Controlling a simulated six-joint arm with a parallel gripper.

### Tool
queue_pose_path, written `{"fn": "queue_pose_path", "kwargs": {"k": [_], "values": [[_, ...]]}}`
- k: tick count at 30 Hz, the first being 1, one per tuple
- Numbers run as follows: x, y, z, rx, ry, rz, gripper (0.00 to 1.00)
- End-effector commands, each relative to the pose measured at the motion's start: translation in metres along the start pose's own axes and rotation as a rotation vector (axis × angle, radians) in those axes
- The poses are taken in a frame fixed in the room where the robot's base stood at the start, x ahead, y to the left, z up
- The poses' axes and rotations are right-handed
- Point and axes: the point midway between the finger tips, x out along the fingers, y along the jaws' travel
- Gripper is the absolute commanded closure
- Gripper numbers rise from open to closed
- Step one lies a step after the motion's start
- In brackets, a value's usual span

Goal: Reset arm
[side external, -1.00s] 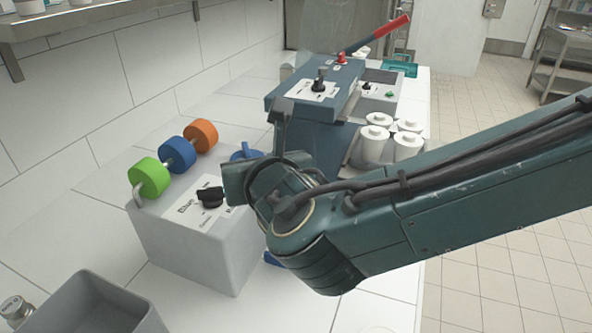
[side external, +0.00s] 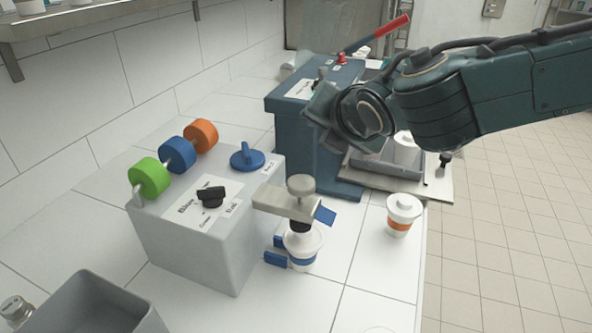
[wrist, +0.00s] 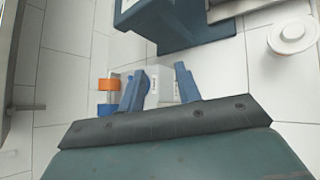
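My arm is raised, with its wrist in front of the blue press machine (side external: 292,140) in the side view. My gripper (wrist: 160,80) shows in the wrist view as two blue fingers set apart. Nothing is held between them; part of the grey dispenser box shows through the gap. In the side view the fingers are hidden or too unclear to make out. A white lidded cup with a blue band (side external: 303,255) stands under the dispenser's nozzle, beside blue holder pieces. Another lidded cup with an orange band (side external: 403,218) stands alone on the counter.
The grey dispenser box (side external: 190,245) carries green, blue and orange rollers, a black knob and a blue dial (side external: 247,158). A red-handled lever (side external: 385,30) tops the press. A tray (side external: 435,190) sits behind the orange-banded cup. A grey bin (side external: 85,310) stands front left.

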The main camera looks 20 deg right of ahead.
Motion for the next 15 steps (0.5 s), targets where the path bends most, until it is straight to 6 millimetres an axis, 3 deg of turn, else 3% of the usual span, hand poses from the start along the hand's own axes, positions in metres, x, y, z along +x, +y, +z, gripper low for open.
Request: {"fn": "queue_pose_path", "kwargs": {"k": [1,6,15], "values": [[-0.003,-0.012,0.016,0.091,0.013,-0.019,0.66],[-0.015,-0.053,0.052,0.397,0.065,-0.088,0.66],[-0.051,-0.129,0.095,0.923,0.115,-0.218,0.66]]}}
